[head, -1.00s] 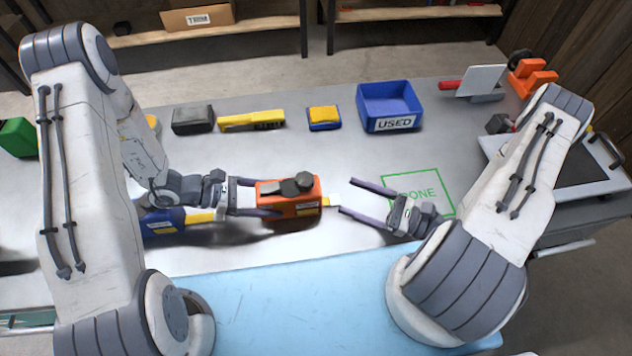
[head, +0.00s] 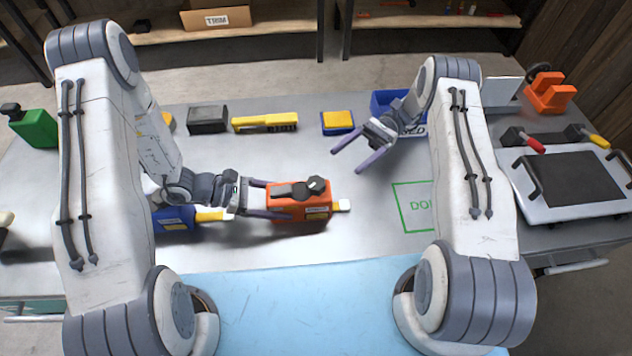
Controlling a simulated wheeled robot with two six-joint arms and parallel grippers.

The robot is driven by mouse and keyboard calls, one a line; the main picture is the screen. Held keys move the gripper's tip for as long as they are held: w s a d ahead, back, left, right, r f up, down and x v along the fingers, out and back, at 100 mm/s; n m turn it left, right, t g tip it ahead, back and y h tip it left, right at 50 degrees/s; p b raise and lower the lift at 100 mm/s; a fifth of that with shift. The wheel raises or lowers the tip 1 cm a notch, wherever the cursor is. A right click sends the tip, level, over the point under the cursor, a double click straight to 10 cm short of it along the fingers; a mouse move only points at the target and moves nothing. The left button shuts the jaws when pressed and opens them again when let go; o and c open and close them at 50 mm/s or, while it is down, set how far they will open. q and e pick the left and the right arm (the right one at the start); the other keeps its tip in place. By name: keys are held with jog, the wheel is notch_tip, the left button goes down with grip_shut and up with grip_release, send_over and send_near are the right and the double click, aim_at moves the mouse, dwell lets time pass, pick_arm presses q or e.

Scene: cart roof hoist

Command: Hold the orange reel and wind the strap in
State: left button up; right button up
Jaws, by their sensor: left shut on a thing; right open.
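The orange reel (head: 300,208) lies on the grey bench in the middle of the head view, with a dark crank and black knob (head: 317,184) on top. A short yellow piece with a white end tab (head: 343,205) sticks out of its right end. Any strap inside is hidden. My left gripper (head: 266,198) is shut on the reel's left end, one finger on each side. My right gripper (head: 348,161) is open and empty, above the bench behind and to the right of the reel, apart from it.
A blue and yellow tool (head: 176,217) lies partly behind my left arm. A black box (head: 208,119), yellow bar (head: 265,122), yellow-blue block (head: 337,122) and blue bin (head: 382,100) line the back. The green outlined square (head: 415,206) is empty, partly covered by my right arm.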

aim_at(323, 179)
jog(key=x, duration=1.1)
jog(key=shift+s+a, duration=0.2)
jog(key=shift+a, duration=0.1)
grip_shut()
